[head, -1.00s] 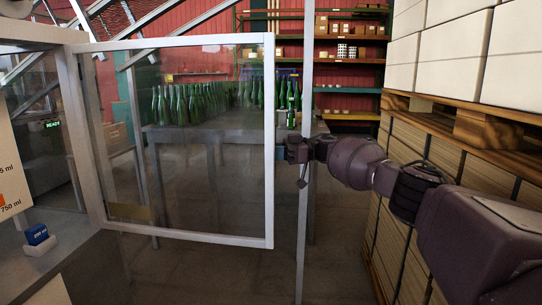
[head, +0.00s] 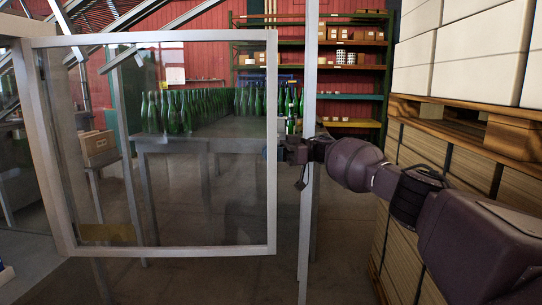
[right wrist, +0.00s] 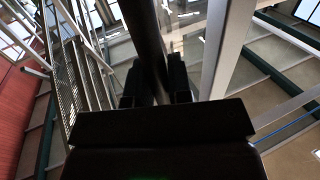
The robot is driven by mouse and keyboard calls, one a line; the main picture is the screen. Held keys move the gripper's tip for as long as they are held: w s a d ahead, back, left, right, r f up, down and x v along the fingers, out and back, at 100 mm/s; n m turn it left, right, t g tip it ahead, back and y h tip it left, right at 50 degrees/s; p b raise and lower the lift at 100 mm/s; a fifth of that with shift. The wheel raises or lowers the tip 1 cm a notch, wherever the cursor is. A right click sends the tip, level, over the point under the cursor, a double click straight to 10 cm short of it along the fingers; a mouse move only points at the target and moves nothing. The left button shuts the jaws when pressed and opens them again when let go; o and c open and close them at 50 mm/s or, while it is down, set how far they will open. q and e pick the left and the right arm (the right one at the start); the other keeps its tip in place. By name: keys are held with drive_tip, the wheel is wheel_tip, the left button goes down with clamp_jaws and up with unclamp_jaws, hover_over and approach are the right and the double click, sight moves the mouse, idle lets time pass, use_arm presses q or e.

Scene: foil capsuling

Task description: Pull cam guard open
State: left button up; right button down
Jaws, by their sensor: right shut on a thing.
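The cam guard is a clear-paned door in a pale grey frame (head: 271,205), standing swung out across the left half of the head view. My right gripper (head: 283,150) is at the door's free right edge, about mid-height. In the right wrist view, my right gripper (right wrist: 155,92) is shut on a dark upright bar, the guard's handle (right wrist: 148,40). The exact contact is partly hidden by the gripper body. My left gripper is in neither view.
A tall stack of boxes on a wooden pallet (head: 475,128) stands close to my right arm. A thin grey post (head: 309,80) rises just behind the gripper. Green bottles (head: 185,112) stand on a table behind the pane. Bare floor shows below the door.

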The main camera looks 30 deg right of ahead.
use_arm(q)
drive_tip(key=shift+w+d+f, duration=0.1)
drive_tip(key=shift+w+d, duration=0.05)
use_arm(e)
drive_tip(key=shift+w, duration=0.2)
drive_tip(key=c, duration=1.1)
unclamp_jaws()
drive_tip(key=shift+d, duration=0.1)
use_arm(q)
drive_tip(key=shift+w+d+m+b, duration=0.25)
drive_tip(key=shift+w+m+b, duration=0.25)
drive_tip(key=shift+b, duration=0.55)
use_arm(e)
drive_tip(key=v, duration=1)
drive_tip(key=shift+s+d, duration=0.15)
drive_tip(key=shift+d, duration=0.2)
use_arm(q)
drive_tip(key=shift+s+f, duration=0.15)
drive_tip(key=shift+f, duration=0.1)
